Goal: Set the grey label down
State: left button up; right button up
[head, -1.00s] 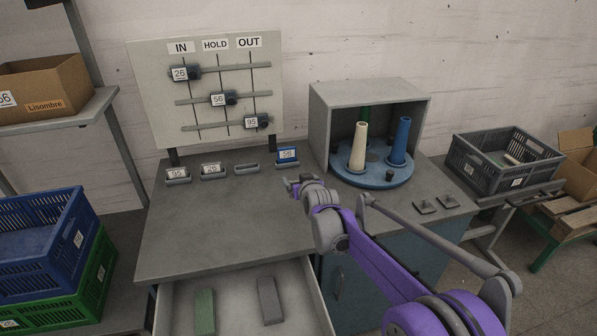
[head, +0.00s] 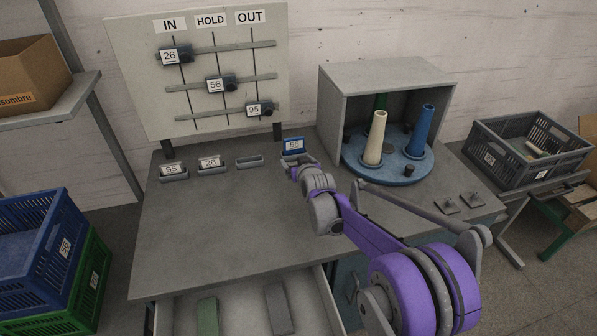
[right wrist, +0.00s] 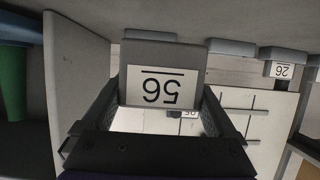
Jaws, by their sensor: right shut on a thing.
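My right gripper (head: 292,163) is at the back of the bench, just in front of the blue label (head: 292,146) marked 56. In the right wrist view its fingers are shut on the sides of the grey label (right wrist: 165,57), whose white card reads 56 upside down. The grey label is hard to make out in the head view. An empty holder (head: 250,161) stands left of the blue label. The wrist view also shows that holder (right wrist: 231,47) to the right of the held label. My left gripper is not in view.
Labels marked 95 (head: 173,169) and 26 (head: 210,163) stand in holders further left. A slider board (head: 150,110) rises behind. A grey cabinet (head: 385,75) with cones on a blue turntable (head: 405,173) is at right.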

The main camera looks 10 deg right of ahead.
jog(key=shift+f, duration=2)
jog(key=shift+f, duration=0.15)
jog(key=o, duration=1)
